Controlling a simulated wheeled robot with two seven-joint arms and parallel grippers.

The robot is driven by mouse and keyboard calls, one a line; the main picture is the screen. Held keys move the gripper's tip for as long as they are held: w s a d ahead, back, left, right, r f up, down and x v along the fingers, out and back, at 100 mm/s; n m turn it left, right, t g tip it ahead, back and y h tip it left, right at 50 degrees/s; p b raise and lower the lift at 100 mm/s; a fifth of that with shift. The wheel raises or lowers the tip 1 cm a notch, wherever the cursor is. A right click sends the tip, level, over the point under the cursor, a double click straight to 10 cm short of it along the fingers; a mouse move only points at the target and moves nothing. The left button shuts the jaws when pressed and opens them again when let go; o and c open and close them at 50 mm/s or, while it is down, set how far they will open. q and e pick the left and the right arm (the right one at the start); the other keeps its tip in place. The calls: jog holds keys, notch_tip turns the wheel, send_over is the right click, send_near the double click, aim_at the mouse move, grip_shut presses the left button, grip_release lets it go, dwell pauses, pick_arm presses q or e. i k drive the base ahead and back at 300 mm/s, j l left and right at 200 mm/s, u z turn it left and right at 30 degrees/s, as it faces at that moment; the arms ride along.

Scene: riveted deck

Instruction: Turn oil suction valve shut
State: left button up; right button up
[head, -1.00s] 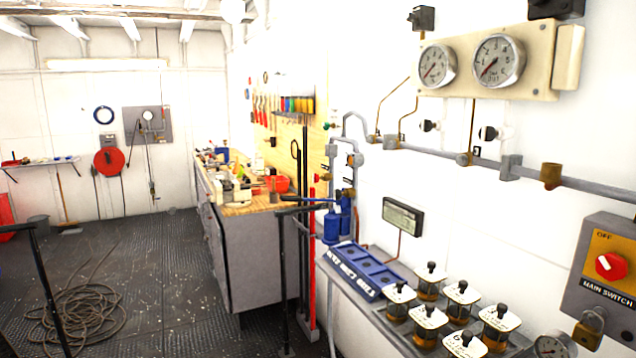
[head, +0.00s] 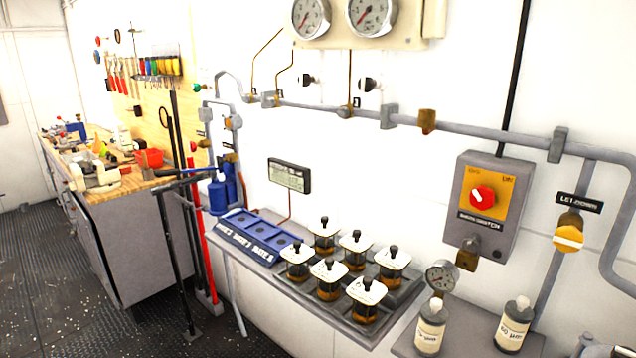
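No valve in the head view carries a label that I can read as oil suction. A round yellow valve handle (head: 568,238) sits on a vertical grey pipe at the right, under a black label plate (head: 579,203) whose text is hard to read. A small red knob (head: 194,147) and a small green knob (head: 197,88) show on the pipework at the left of the white wall. Two small black-and-white fittings (head: 308,80) (head: 367,84) hang below the gauge panel (head: 411,30).
A shelf holds several sample jars (head: 328,275) and a blue tray (head: 250,238). A switch box (head: 494,200) with a red knob is on the wall. Two bottles (head: 513,325) stand at lower right. A cluttered workbench (head: 130,235) is at left; open floor (head: 55,290) lies beside it.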

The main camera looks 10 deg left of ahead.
aim_at(192, 146)
jog(key=i+j+z, duration=0.1)
jog(key=j, duration=0.35)
jog(key=i+j, duration=0.2)
jog(key=j, duration=0.25)
jog(key=i+j+z, duration=0.15)
jog(key=j, duration=0.3)
jog(key=i+j, duration=0.15)
jog(key=j, duration=0.3)
jog(key=i+j+z, duration=0.15)
jog(key=j, duration=0.8)
jog(key=i+j+z, duration=0.15)
jog(key=j, duration=0.35)
